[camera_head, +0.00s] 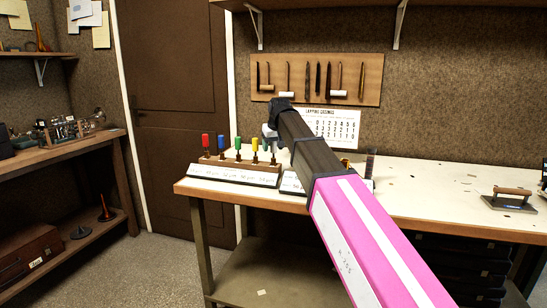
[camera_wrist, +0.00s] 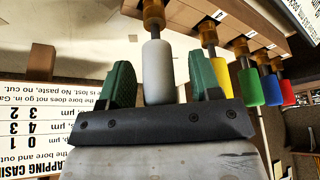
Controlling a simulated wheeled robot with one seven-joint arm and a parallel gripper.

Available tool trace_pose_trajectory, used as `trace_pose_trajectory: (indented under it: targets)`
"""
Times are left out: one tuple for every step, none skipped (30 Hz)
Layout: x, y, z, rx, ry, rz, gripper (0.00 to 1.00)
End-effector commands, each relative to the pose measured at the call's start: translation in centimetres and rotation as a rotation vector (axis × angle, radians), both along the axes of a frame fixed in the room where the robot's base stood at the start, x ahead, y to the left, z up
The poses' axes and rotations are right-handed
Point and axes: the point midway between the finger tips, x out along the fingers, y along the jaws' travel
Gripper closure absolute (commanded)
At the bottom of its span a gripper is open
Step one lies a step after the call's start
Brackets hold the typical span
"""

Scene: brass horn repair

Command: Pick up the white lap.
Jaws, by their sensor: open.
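The white lap (camera_wrist: 158,72) has a pale rounded handle and a brass-coloured end, and shows upright in the picture of the wrist view. My gripper (camera_wrist: 160,88) is open, with one dark green finger on each side of the white handle. Gaps show between the handle and both fingers, so it is not clamped. The handle's near end is close to the dark gripper body; I cannot tell whether they touch. In the head view, my gripper (camera_head: 270,132) is at the right end of the lap row and hides most of the white lap.
Coloured laps stand in a row beside it, including a red lap (camera_head: 205,140), a blue lap (camera_head: 221,142) and a yellow lap (camera_head: 255,144). A labelled strip (camera_head: 232,176) lies in front. The workbench (camera_head: 430,190) has free room right of my arm, before a wooden-handled tool (camera_head: 512,198).

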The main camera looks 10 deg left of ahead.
Motion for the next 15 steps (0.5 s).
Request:
trace_pose_trajectory:
  targets:
    - [-0.01, -0.01, 0.03, 0.000, 0.000, 0.000, 0.42]
    - [-0.01, -0.01, 0.04, 0.000, 0.000, 0.000, 0.42]
    - [-0.01, -0.01, 0.05, 0.000, 0.000, 0.000, 0.42]
    - [-0.02, 0.00, 0.05, 0.000, 0.000, 0.000, 0.49]
    - [-0.02, 0.00, 0.05, 0.000, 0.000, 0.000, 0.58]
    - [-0.02, 0.00, 0.06, 0.000, 0.000, 0.000, 0.71]
    - [-0.02, 0.00, 0.06, 0.000, 0.000, 0.000, 0.81]
    - [-0.02, 0.00, 0.06, 0.000, 0.000, 0.000, 0.91]
    - [-0.03, -0.01, 0.06, 0.000, 0.000, 0.000, 1.00]
    - [-0.03, -0.01, 0.06, 0.000, 0.000, 0.000, 1.00]
    - [-0.02, 0.00, 0.09, 0.001, -0.001, 0.000, 1.00]
    - [-0.02, 0.00, 0.09, 0.001, -0.001, 0.000, 1.00]
    - [-0.02, 0.00, 0.09, 0.001, -0.001, 0.000, 1.00]
    - [-0.02, 0.00, 0.09, 0.001, -0.001, 0.000, 1.00]
    - [-0.02, 0.00, 0.09, 0.001, -0.001, 0.000, 1.00]
